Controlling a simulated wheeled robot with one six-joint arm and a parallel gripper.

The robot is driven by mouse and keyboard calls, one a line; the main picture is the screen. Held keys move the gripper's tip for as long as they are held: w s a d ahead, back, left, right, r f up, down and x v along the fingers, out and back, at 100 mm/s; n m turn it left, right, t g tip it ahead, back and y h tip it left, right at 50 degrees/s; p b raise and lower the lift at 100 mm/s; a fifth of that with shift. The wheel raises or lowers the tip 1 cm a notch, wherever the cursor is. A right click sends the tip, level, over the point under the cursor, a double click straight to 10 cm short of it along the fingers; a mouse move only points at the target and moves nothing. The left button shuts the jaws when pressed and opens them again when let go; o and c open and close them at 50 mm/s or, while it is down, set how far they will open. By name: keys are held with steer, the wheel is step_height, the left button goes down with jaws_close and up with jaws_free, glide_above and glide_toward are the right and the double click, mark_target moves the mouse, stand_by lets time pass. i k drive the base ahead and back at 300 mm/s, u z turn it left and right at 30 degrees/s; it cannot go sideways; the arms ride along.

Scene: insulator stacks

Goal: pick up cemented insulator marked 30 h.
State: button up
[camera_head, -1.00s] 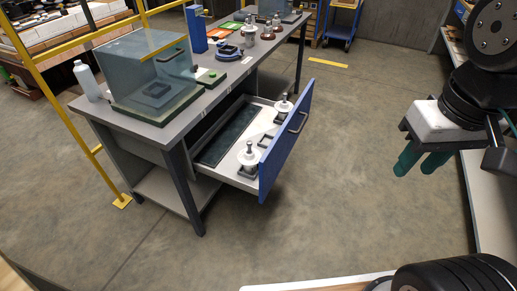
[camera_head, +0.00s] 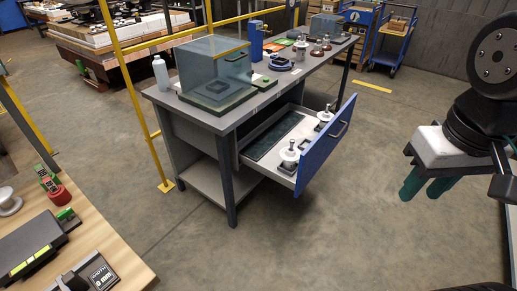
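Two white insulators with metal pins stand in the open drawer of the grey workbench, a near one (camera_head: 289,153) and a far one (camera_head: 325,116). More insulators stand toward the back of the bench top, a pale one (camera_head: 302,45) and brown ones (camera_head: 318,48). No marking of 30 h is legible on any of them. My gripper (camera_head: 425,187) hangs at the right, in front of the drawer side and well apart from the insulators in the picture. Its two green fingers are apart, with nothing visible between them.
The drawer's blue front (camera_head: 325,150) juts out from the workbench (camera_head: 215,120). A clear box (camera_head: 214,68) and a bottle (camera_head: 161,73) stand on top. A yellow rail (camera_head: 130,90) rises beside it. A wooden bench (camera_head: 100,235) fills the lower left. Floor between is clear.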

mark_target(325, 116)
steer(key=u, duration=0.25)
steer(key=i, duration=1.3)
steer(key=z, duration=2.05)
steer(key=i, duration=2.55)
steer(key=u, duration=2.95)
